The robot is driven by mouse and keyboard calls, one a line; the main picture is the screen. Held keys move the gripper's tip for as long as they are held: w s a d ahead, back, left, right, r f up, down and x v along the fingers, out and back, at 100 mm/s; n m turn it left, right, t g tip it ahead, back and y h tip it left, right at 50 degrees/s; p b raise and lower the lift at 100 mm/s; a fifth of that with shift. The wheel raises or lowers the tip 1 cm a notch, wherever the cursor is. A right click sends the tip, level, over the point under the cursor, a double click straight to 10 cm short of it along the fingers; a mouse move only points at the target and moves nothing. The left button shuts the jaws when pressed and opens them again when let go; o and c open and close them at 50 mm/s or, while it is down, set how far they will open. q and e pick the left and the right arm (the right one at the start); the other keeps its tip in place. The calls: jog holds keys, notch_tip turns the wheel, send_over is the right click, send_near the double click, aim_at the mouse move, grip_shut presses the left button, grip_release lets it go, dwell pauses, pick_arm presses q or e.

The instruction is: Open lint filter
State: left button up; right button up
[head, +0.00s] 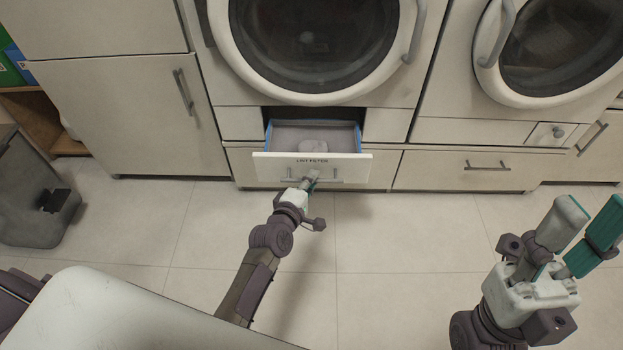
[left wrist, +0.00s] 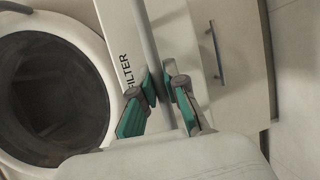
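The lint filter drawer (head: 275,166) is pulled out below the washer door in the head view. Its white front reads "LINT FILTER", its inner walls are blue, and a pale lump lies inside. My left gripper (head: 311,179) is at the handle on the drawer front. In the left wrist view, the fingers of my left gripper (left wrist: 161,82) close in on both sides of the handle bar (left wrist: 147,38), with part of the label (left wrist: 127,72) beside them. My right gripper (head: 592,206) is empty, its fingers apart, over the floor at the right.
A round machine door (head: 310,40) is above the drawer, and a second machine (head: 555,45) stands to the right. Lower drawers and a cabinet (head: 130,120) line the wall. A grey bin (head: 30,190) stands at the left. Tiled floor is clear in the middle.

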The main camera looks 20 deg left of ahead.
pick_arm(q)
jog(key=o, duration=0.4)
jog(key=v, duration=1.2)
